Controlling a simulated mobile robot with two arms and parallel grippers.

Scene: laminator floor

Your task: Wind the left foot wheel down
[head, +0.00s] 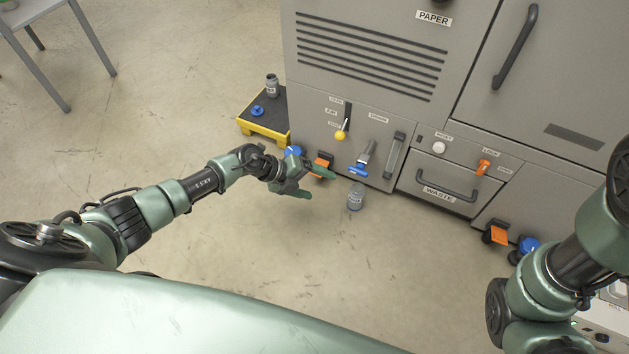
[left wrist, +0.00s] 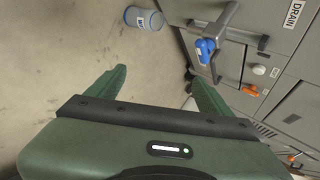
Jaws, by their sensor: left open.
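The left foot wheel (head: 293,151) is a small blue wheel at the bottom left corner of the grey machine, partly hidden behind my left arm. An orange foot pedal (head: 322,164) is just right of it. My left gripper (head: 321,187) is open and empty, its fingers pointing right, in front of the pedal in the picture. In the left wrist view the spread fingers (left wrist: 158,76) have nothing between them. The foot wheel cannot be made out there. My right arm shows at the right edge, its gripper out of view.
A labelled jar (head: 356,197) stands on the floor below the blue drain tap (head: 358,170), close to the left fingertips. A yellow-edged platform (head: 262,133) holds another jar and a blue cap. A second foot wheel (head: 529,245) is at right.

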